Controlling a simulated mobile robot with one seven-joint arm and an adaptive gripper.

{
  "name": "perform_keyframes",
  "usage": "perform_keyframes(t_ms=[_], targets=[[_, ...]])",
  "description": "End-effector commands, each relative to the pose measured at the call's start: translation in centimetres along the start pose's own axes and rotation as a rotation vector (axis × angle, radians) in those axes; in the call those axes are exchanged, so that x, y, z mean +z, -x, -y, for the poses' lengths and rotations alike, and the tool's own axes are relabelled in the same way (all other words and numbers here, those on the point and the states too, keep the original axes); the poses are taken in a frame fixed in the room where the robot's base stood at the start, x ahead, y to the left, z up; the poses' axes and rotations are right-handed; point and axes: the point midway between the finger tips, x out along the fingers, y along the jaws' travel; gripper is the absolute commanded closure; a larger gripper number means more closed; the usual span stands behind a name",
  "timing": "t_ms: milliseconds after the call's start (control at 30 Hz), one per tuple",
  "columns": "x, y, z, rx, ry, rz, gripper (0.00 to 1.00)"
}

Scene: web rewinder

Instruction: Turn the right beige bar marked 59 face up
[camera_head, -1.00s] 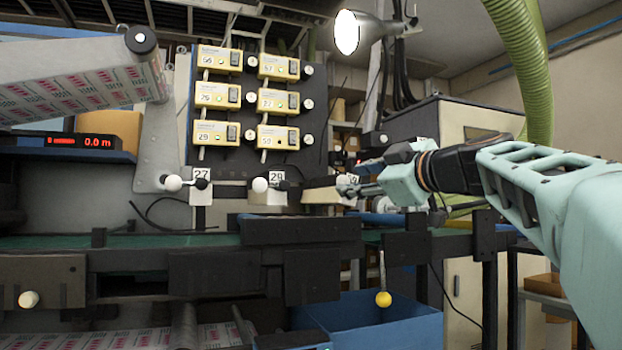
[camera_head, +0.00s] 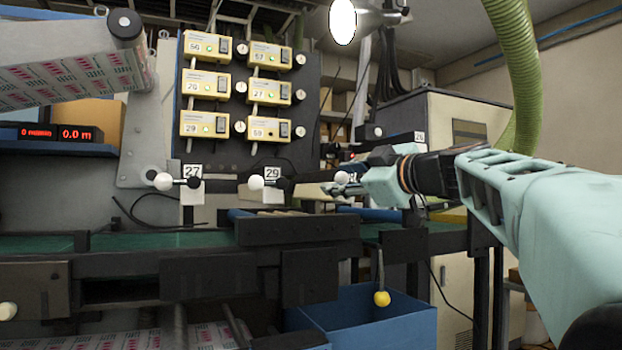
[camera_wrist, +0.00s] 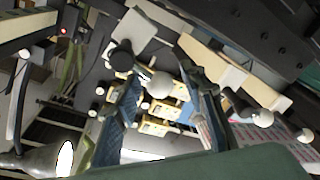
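A white ball knob (camera_head: 342,178) shows at the tip of my gripper (camera_head: 352,188) in the head view, right of the beige blocks labelled 27 (camera_head: 192,170) and 29 (camera_head: 272,172). My arm hides most of what it belongs to, and I read no 59 label there. In the wrist view my gripper's blue-padded fingers are apart, with a white ball (camera_wrist: 160,85) between them; I cannot tell whether they touch it. A black ball (camera_wrist: 121,55) and a beige block (camera_wrist: 146,28) are just beyond. A yellow box reading 59 (camera_head: 270,129) is on the panel.
Several yellow boxes fill the dark panel (camera_head: 240,160). A printed roll (camera_head: 80,70) is at the upper left. A dark block (camera_head: 297,230) sits on the green belt (camera_head: 150,240). A yellow knob (camera_head: 382,298) hangs before a blue bin (camera_head: 400,325). A lamp (camera_head: 343,22) is above.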

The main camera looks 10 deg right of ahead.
Motion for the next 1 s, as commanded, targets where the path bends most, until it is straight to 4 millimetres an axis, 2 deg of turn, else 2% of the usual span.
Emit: perform_keyframes(t_ms=[33, 400, 767, 1000], targets=[[0.0, 0.0, 0.0, 0.0, 0.0, 0.0, 0.62], [-0.03, 0.0, 0.0, 0.0, 0.0, 0.0, 1.0], [-0.08, 0.01, -0.14, 0.006, -0.053, -0.007, 1.0], [-0.34, 0.08, -0.76, 0.022, -0.205, -0.024, 1.0]])
